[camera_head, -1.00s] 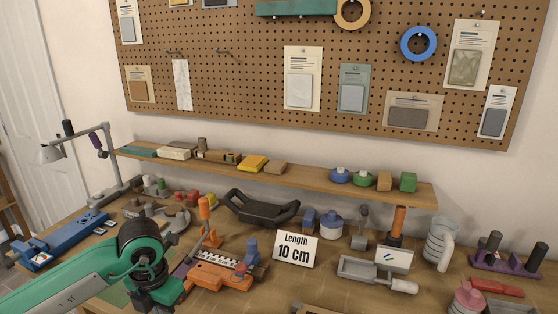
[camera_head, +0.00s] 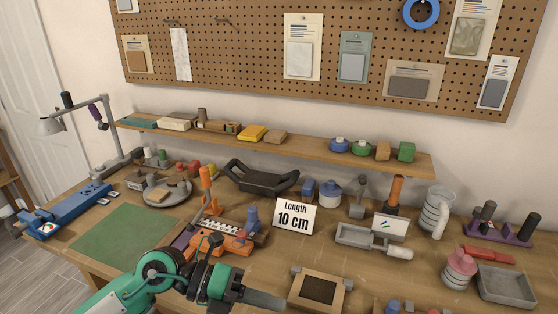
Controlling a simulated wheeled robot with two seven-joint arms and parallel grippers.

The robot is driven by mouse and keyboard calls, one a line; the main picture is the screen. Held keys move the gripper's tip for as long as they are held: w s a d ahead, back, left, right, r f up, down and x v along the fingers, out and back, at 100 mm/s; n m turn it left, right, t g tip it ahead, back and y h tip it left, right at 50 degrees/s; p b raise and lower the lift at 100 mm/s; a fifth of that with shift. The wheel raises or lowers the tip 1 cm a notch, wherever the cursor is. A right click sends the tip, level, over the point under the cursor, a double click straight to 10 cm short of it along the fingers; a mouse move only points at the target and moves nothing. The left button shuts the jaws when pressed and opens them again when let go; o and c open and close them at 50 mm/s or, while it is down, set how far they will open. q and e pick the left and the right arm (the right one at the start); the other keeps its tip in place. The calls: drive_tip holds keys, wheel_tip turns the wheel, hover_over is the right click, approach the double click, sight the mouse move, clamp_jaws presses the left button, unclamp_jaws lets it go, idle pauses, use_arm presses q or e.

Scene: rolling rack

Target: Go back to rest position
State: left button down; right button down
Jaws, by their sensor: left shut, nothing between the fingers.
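My left arm, green and black, comes in from the bottom left. Its gripper (camera_head: 262,298) points to the right, low in the head view, over the front part of the workbench. The jaws look shut, with nothing seen between them. A square wooden frame with a dark centre (camera_head: 320,287) is just to the right of the fingertips. The orange fixture (camera_head: 222,242) stands behind the gripper. My right gripper is not in view.
A green mat (camera_head: 124,235) lies bare on the left of the workbench. A "Length 10 cm" sign (camera_head: 295,216) stands mid-bench. A grey tray (camera_head: 506,286) and pink stacked piece (camera_head: 459,270) are at right. A wooden shelf (camera_head: 310,149) runs along the back.

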use_arm(q)
drive_tip(key=w+a+r+n+t+h, duration=0.1)
drive_tip(key=w+r+n+t+h, duration=0.15)
drive_tip(key=r+n+t, duration=0.35)
drive_tip(key=w+a+r+n+t+h, duration=0.2)
drive_tip(key=r+n+t+h, duration=0.2)
drive_tip(key=n+t, duration=0.4)
drive_tip(key=w+a+f+n+t+y, duration=0.45)
drive_tip(key=a+n+t+y, duration=0.4)
drive_tip(key=n+y, duration=0.45)
drive_tip(key=s+a+f+n+g+y, duration=0.25)
drive_tip(key=a+f+n+y, duration=0.2)
drive_tip(key=f, duration=0.35)
drive_tip(key=s+a+f+n+g+y, duration=0.1)
drive_tip(key=a+f+n+g+y, duration=0.3)
drive_tip(key=f, duration=0.4)
drive_tip(key=s+a+f+n+g, duration=0.1)
drive_tip(key=s+f+n+g, duration=0.1)
drive_tip(key=s+f+g, duration=0.6)
drive_tip(key=s+f+n+g, duration=0.2)
drive_tip(key=s+f, duration=0.4)
drive_tip(key=s, duration=0.6)
wheel_tip(320, 180, down, 31)
drive_tip(key=g, duration=0.2)
drive_tip(key=s+a+f+g, duration=0.1)
drive_tip(key=s+a+f, duration=0.2)
drive_tip(key=s+f, duration=1.6)
drive_tip(key=shift+s+a+f+m, duration=0.2)
drive_tip(key=shift+f+m, duration=0.25)
